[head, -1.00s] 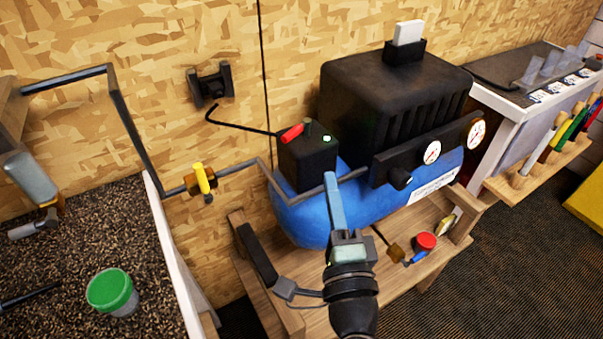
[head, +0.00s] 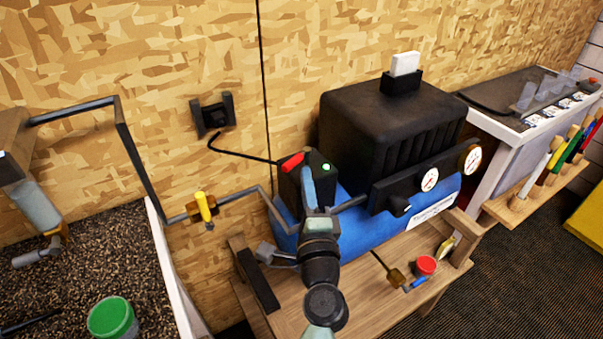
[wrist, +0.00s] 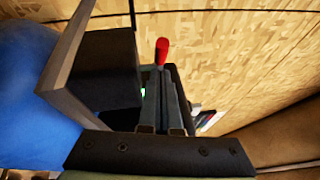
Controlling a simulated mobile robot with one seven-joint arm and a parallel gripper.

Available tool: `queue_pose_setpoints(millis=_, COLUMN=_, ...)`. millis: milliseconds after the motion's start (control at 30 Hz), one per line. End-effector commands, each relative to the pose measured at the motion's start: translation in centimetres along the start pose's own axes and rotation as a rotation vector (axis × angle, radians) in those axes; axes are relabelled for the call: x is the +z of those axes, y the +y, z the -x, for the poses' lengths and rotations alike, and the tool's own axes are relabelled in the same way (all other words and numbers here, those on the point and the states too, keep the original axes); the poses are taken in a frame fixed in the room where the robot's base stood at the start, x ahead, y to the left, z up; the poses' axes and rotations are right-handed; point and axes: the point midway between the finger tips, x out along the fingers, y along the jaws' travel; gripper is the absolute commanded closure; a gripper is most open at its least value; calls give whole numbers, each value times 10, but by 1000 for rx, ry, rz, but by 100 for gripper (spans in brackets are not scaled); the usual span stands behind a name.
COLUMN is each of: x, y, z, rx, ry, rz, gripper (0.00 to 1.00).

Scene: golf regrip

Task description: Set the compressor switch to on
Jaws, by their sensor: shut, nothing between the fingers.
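The compressor has a blue tank (head: 350,232) and a black motor housing (head: 385,125). A black switch box (head: 289,188) stands on the tank's left end, with a red lever (head: 292,161) tilted on its top. A small green light (head: 326,167) shows on the box. My gripper (head: 307,172) is shut and empty, in front of the box and just right of the lever in the head view. In the wrist view the red lever (wrist: 161,50) shows just beyond the closed fingertips (wrist: 158,75). I cannot tell whether they touch the box. The fingers hide part of it.
Two gauges and a black knob (head: 399,206) sit on the compressor's front panel. A pipe with a yellow-handled valve (head: 203,207) runs left. A red-capped item (head: 426,265) is on the wooden bench. A green-lidded jar (head: 112,318) stands at lower left.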

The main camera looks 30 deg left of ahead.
Motion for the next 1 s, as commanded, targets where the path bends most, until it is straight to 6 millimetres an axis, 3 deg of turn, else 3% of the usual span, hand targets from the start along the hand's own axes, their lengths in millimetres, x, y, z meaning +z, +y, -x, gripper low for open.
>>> queue_pose_setpoints(millis=533, x=10, y=1, z=-9, rx=0, ry=0, rz=2, gripper=100)
queue_pose_setpoints(millis=800, x=33, y=6, z=-20, rx=0, ry=-1, rz=2, gripper=100)
queue_pose_setpoints(millis=1000, x=37, y=6, z=-22, rx=0, ry=-2, rz=1, gripper=100)
